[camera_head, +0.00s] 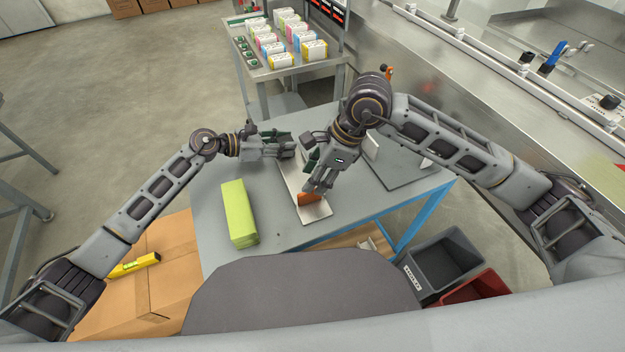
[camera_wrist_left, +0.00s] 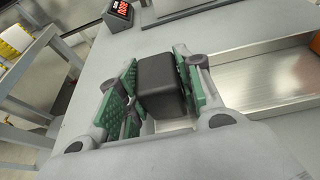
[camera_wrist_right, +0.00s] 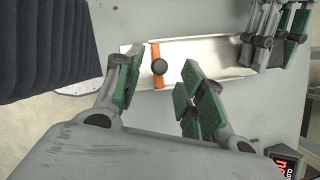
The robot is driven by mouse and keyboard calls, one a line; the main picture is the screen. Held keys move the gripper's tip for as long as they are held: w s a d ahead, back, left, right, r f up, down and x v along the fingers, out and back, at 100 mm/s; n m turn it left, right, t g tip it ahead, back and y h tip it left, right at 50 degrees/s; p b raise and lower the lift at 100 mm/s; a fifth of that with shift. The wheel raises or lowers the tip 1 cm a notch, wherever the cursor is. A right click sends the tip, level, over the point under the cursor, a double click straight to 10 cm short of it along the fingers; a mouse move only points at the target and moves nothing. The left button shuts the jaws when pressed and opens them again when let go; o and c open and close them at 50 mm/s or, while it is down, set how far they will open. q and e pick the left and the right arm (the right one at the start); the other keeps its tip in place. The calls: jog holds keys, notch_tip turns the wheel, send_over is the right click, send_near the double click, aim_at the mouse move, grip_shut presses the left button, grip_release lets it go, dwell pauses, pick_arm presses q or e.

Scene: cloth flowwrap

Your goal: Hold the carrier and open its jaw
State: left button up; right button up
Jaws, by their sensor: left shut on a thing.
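The carrier (camera_head: 318,213) is a long shiny metal channel lying on the grey table. It also shows in the left wrist view (camera_wrist_left: 262,78) and the right wrist view (camera_wrist_right: 210,55). My left gripper (camera_head: 286,146) is shut on a dark grey block (camera_wrist_left: 165,90) at the carrier's far end.
A lime-green folded stack (camera_head: 238,212) lies on the table to the left. A dark flat plate (camera_head: 405,175) lies to the right. Grey (camera_head: 442,265) and red (camera_head: 480,290) bins stand below the right edge. A cart (camera_head: 290,72) with several packs stands behind.

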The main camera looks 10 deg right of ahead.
jog(key=shift+x, duration=1.15)
grip_shut()
